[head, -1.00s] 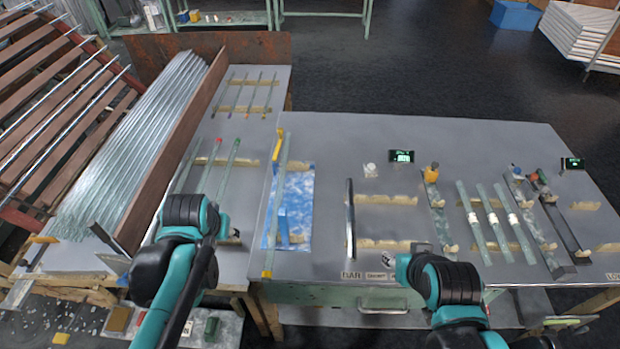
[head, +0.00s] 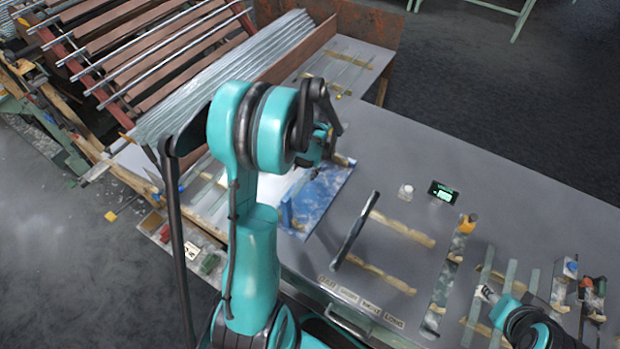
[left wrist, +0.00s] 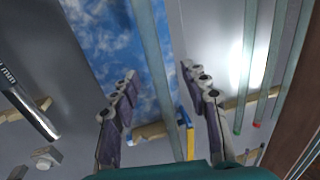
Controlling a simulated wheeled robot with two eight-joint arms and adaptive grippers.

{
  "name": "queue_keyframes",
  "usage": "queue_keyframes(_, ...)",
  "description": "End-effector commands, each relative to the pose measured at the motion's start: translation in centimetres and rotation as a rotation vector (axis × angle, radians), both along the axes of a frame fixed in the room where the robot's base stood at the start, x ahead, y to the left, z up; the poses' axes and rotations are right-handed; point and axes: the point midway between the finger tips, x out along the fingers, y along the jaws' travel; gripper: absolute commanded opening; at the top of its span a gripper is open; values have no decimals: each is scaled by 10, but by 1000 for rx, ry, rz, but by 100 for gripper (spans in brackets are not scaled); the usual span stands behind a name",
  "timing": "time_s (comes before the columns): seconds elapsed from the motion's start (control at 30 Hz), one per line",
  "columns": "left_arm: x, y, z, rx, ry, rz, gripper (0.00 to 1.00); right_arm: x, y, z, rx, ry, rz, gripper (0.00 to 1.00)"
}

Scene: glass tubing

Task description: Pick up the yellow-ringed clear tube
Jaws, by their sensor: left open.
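In the left wrist view a long clear tube (left wrist: 150,50) runs between the fingers of my left gripper (left wrist: 158,77), over a blue-and-white mat (left wrist: 95,25) and a tan rest (left wrist: 148,132). Gaps show between the tube and both fingers; the gripper is open. No yellow ring shows on the visible length of this tube. In the head view my left gripper (head: 322,145) is above the mat (head: 325,195), largely hidden by my arm, and the tube cannot be made out there.
A yellow-and-blue piece (left wrist: 187,130) stands beside the tube. Green-ended (left wrist: 238,125) and red-ended (left wrist: 260,115) tubes lie to the right in the wrist view. A dark bar (head: 355,230), a small display (head: 443,192) and more tubes lie right of the mat in the head view.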

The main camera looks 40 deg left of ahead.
Motion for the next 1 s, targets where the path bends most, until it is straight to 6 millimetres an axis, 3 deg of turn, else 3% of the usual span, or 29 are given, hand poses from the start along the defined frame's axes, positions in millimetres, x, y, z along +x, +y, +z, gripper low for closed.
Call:
queue_keyframes(0.33, 6, 3, -47, 0, -1, 0, 46, 0, 0, -18, 0, 0, 0, 40)
queue_keyframes(0.6, 5, 4, -50, 0, -2, -1, 46, 0, 0, -18, 0, 0, 0, 40)
queue_keyframes(0.77, 5, 4, -50, 0, -2, -1, 3, 0, 0, -18, 0, 0, 0, 40)
queue_keyframes(1.0, 5, 4, -50, 0, -2, -1, 0, 0, 0, -18, 0, 0, 0, 40)
